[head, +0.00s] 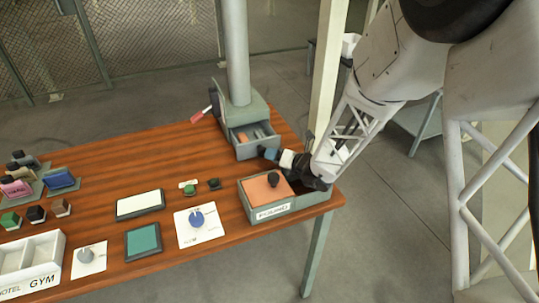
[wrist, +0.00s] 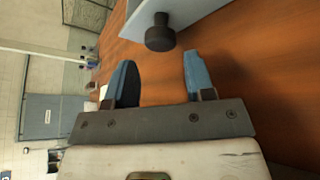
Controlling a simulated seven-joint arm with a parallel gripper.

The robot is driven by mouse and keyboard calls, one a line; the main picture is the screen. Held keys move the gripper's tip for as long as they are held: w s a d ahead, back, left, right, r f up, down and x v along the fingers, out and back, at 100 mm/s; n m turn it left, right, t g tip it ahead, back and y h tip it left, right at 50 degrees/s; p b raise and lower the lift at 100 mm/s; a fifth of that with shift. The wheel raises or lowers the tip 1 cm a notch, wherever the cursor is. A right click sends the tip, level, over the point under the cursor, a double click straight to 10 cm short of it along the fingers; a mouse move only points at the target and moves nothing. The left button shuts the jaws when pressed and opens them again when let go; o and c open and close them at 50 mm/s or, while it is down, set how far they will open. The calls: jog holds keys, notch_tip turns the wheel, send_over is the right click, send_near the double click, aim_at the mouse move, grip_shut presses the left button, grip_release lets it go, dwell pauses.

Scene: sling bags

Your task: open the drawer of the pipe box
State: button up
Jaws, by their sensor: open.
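The pipe box (head: 244,114) is a grey-green box with a tall grey pipe rising from it at the back of the table. Its drawer (head: 241,152) stands pulled out toward the front, and small items lie inside. In the wrist view, the light grey drawer front (wrist: 200,18) carries a dark round knob (wrist: 160,34). My gripper (head: 268,153) is beside the drawer front, reaching in from the right. In the wrist view, its two blue fingertips (wrist: 158,75) are apart with nothing between them. The knob is just beyond the tips, apart from them.
A grey box marked FOUND (head: 281,210) with an orange top and dark knob stands close under my wrist at the table's right edge. A dial card (head: 195,225), a white pad (head: 140,204) and a teal pad (head: 143,241) lie left of it. Bare wood lies left of the drawer.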

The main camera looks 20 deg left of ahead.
jog(key=shift+v, duration=1.05)
jog(key=shift+o, duration=0.3)
jog(key=shift+o, duration=1.1)
jog(key=shift+w+a+r+g, duration=0.15)
jog(key=shift+a+r+g, duration=0.05)
jog(key=shift+r+g, duration=0.2)
jog(key=shift+w+a+r+n+g, duration=0.1)
jog(key=shift+a+r+n+g, duration=0.2)
jog(key=shift+a+g, duration=0.35)
jog(key=shift+w+r+g+h, duration=0.3)
jog(key=shift+g+h, duration=0.3)
jog(key=shift+g, duration=0.35)
jog(key=shift+w+r+g+h, duration=0.35)
jog(key=shift+g+h, duration=0.15)
jog(key=shift+h, duration=0.1)
jog(key=shift+w+d+r+g+h, duration=0.15)
jog(key=shift+w+r+h, duration=0.1)
jog(key=shift+w+h, duration=0.15)
jog(key=shift+w+d+r+g+h, duration=0.2)
jog(key=shift+w+h, duration=0.15)
jog(key=shift+h, duration=0.15)
